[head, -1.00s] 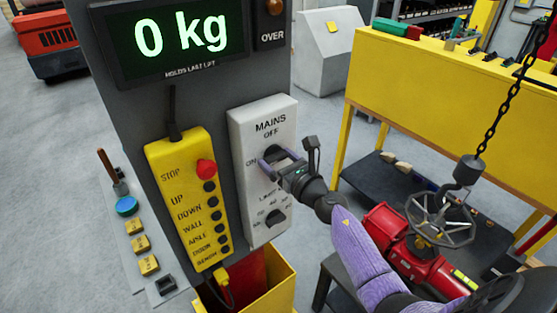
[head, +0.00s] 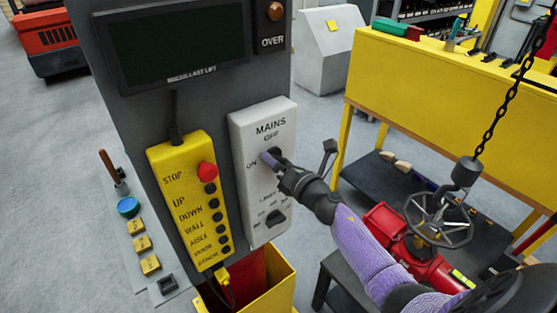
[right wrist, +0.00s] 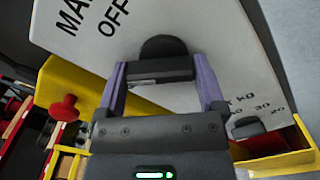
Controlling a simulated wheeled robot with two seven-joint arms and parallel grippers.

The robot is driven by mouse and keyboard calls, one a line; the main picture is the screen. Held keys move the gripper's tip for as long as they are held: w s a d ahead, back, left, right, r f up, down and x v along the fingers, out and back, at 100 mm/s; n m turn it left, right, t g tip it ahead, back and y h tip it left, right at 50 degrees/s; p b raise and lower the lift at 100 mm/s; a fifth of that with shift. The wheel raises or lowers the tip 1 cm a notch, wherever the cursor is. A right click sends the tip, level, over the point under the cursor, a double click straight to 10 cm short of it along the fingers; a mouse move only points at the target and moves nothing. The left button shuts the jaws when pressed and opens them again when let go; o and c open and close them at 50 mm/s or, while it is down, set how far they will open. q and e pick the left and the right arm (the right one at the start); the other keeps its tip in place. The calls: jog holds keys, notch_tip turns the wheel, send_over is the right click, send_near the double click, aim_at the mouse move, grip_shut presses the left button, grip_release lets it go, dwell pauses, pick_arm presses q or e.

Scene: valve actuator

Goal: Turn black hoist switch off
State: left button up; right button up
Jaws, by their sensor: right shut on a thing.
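The black mains switch (head: 275,151) is on the upper part of the white panel (head: 250,205), under the words MAINS and OFF. My right gripper (head: 272,160) is at this switch, with its wrist rolled. In the right wrist view, the two purple fingers of my right gripper (right wrist: 162,76) are on either side of the black switch (right wrist: 163,48) and shut on its handle. The exact pointer position of the switch is hidden by the fingers. The display (head: 180,45) above is dark. My left gripper is not in view.
A yellow pendant with a red stop button (head: 206,172) hangs just left of the panel. A second black knob (head: 274,218) is lower on the panel. A red valve with a handwheel (head: 438,220) and a hanging chain (head: 500,105) are at the right, near my arm.

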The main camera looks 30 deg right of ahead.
jog(key=m+p, duration=0.1)
jog(key=m, duration=0.4)
jog(key=shift+d+r+m, duration=0.1)
jog(key=shift+m, duration=0.2)
jog(key=shift+m+p, duration=0.3)
jog(key=shift+m, duration=1.9)
jog(key=o, duration=1)
jog(key=shift+c, duration=0.2)
jog(key=shift+d, duration=0.1)
jog(key=shift+s, duration=0.1)
jog(key=s, duration=0.9)
jog(key=shift+s+d, duration=0.4)
